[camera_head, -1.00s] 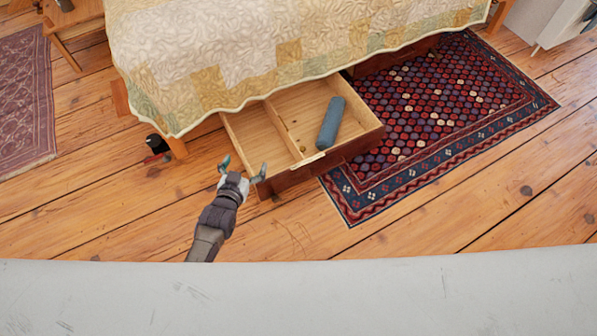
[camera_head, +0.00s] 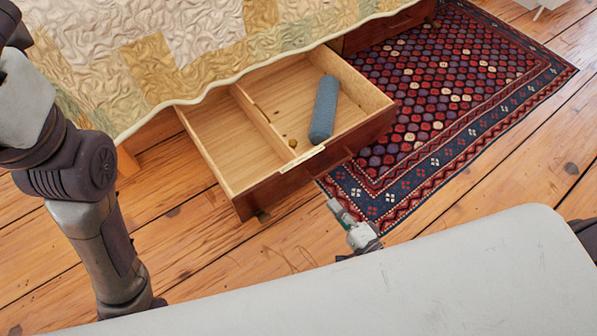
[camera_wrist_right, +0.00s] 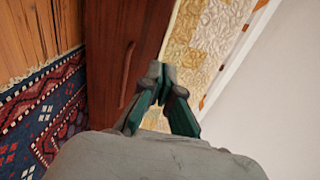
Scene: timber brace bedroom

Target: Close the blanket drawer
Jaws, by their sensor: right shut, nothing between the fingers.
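The blanket drawer (camera_head: 262,192) stands pulled out from under the bed in the head view. A blue-grey roll (camera_head: 324,108) lies inside it, right of a thin divider (camera_head: 262,120). My right gripper (camera_head: 334,205) is in front of the drawer's front, low and toward its right end, with no clear contact. In the right wrist view its fingers (camera_wrist_right: 158,72) are together and empty, near a reddish-brown wooden front with a handle (camera_wrist_right: 127,75). My left arm crosses the left side of the head view; its gripper is out of view.
A quilted bed (camera_head: 180,45) stands behind the drawer. A patterned rug (camera_head: 430,110) lies to the right, beside another closed drawer front (camera_head: 385,30). Bare floorboards (camera_head: 190,245) lie in front. My pale base fills the bottom.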

